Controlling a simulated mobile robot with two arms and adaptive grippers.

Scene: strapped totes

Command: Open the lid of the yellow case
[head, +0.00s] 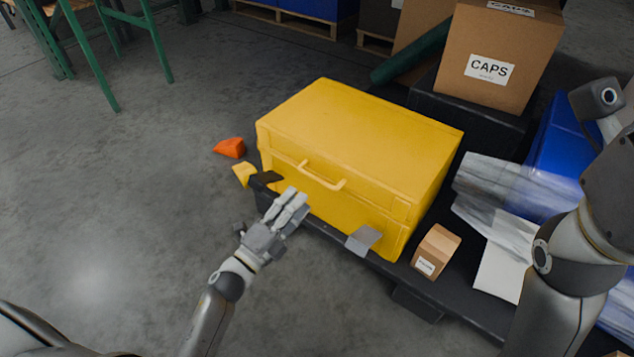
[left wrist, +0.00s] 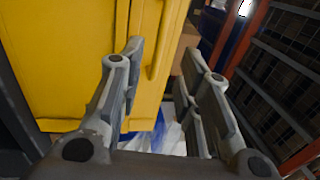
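The yellow case (head: 360,130) lies on a dark platform in the head view, with its lid shut. Its handle (head: 322,178) is on the front face. In the left wrist view the yellow case (left wrist: 65,60) fills the left side, and its handle (left wrist: 163,45) shows beyond the fingers. My left gripper (head: 292,205) is just in front of the case's front face, low and left of the handle. In the left wrist view the left gripper (left wrist: 165,58) has its fingers apart with nothing held between them.
A small carton (head: 436,250) stands right of the case on the platform (head: 415,300). A grey flap (head: 364,239) is at the case's front lower edge. A CAPS box (head: 495,50) stands behind. Orange (head: 230,148) and yellow (head: 243,174) pieces lie left.

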